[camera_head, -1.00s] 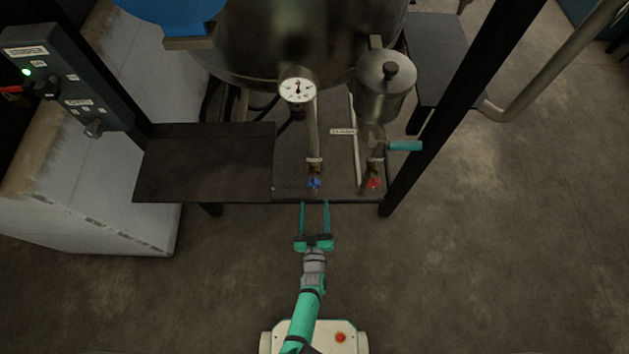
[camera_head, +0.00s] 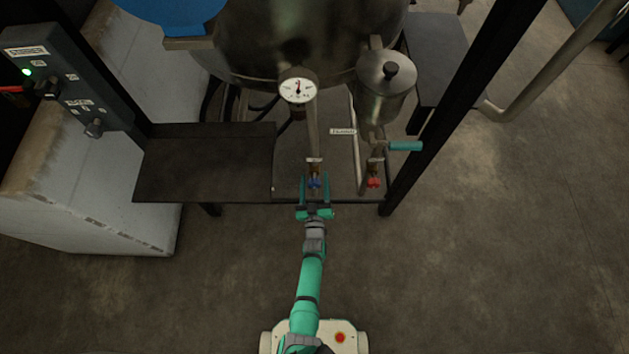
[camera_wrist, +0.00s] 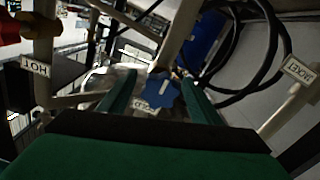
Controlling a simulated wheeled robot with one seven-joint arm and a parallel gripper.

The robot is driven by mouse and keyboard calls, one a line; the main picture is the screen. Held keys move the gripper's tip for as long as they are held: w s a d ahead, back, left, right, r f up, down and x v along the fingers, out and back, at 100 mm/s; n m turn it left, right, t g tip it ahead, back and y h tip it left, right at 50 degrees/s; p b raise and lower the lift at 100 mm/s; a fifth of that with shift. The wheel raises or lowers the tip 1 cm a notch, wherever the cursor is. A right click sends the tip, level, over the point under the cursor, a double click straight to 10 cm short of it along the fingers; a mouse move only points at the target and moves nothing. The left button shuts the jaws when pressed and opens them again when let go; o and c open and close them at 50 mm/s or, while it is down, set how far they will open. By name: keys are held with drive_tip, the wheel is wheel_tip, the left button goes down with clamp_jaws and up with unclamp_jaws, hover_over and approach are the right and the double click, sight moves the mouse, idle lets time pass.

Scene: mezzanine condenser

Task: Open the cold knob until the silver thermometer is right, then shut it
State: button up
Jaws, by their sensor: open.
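The cold knob is blue (camera_head: 314,183) and sits on a valve at the front edge of the dark stand. It also shows as a blue star-shaped handle with a light mark in the wrist view (camera_wrist: 160,91). My gripper (camera_head: 314,180) is open, with one finger on each side of the blue knob. In the wrist view my gripper (camera_wrist: 158,86) has the knob between its fingers, with no clear contact. The thermometer (camera_head: 298,90) is a round white dial on the vessel's front, its needle pointing roughly up; its scale is too small to read.
A red knob (camera_head: 374,183) sits right of the blue one; a HOT label (camera_wrist: 34,66) shows in the wrist view. A teal handle (camera_head: 405,146) juts out above the red knob. A dark post (camera_head: 440,110) stands at right. A dark shelf (camera_head: 205,165) lies left.

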drive_tip(key=c, duration=1)
drive_tip(key=shift+c, duration=0.2)
drive_tip(key=shift+n, duration=0.5)
drive_tip(key=n, duration=0.5)
drive_tip(key=shift+n, duration=0.4)
drive_tip(key=n, duration=0.5)
drive_tip(key=shift+n, duration=0.4)
drive_tip(key=o, duration=1)
